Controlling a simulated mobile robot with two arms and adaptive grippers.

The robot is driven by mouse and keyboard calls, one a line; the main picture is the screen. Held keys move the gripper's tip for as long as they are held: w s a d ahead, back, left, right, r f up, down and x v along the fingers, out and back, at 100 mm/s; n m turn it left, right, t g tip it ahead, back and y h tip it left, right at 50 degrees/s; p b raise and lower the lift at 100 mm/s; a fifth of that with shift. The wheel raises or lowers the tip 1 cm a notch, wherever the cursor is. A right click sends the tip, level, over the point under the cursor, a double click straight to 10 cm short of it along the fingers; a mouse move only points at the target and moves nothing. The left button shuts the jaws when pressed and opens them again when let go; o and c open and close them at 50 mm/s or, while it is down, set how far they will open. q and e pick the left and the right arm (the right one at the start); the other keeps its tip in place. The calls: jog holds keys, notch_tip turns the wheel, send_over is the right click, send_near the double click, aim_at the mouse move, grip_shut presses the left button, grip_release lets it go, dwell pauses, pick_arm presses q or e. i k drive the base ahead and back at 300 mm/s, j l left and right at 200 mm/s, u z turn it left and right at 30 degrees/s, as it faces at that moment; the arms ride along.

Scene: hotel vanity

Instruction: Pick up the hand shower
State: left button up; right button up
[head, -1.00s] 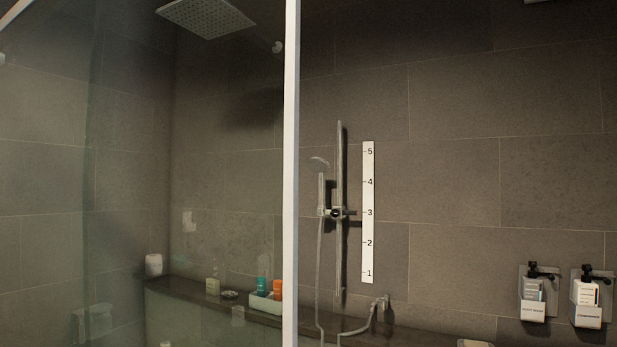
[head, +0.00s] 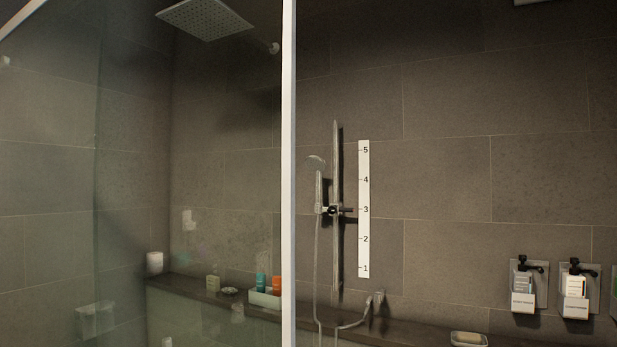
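The hand shower (head: 318,182) is a slim chrome handset with a round head. It sits upright in a holder (head: 332,210) on a vertical slide rail (head: 337,240) on the tiled wall, about level with mark 3 of the white numbered scale (head: 364,210) beside it. Its hose (head: 317,280) hangs down and loops toward the wall outlet (head: 377,298). Neither of my grippers shows in the head view.
A glass panel with a white vertical frame (head: 288,170) stands left of the hand shower. A ledge (head: 410,333) runs below, with a soap dish (head: 468,339) and a bottle tray (head: 264,299). Two pump dispensers (head: 523,300) (head: 576,305) hang at right. A rain shower head (head: 206,18) is overhead.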

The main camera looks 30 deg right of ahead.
aim_at(317, 165)
jog(key=z, duration=1.4)
jog(key=k+l+z, duration=0.3)
jog(key=l+z, duration=0.1)
jog(key=z, duration=0.2)
jog(key=i, duration=2.35)
jog(key=u, duration=1.75)
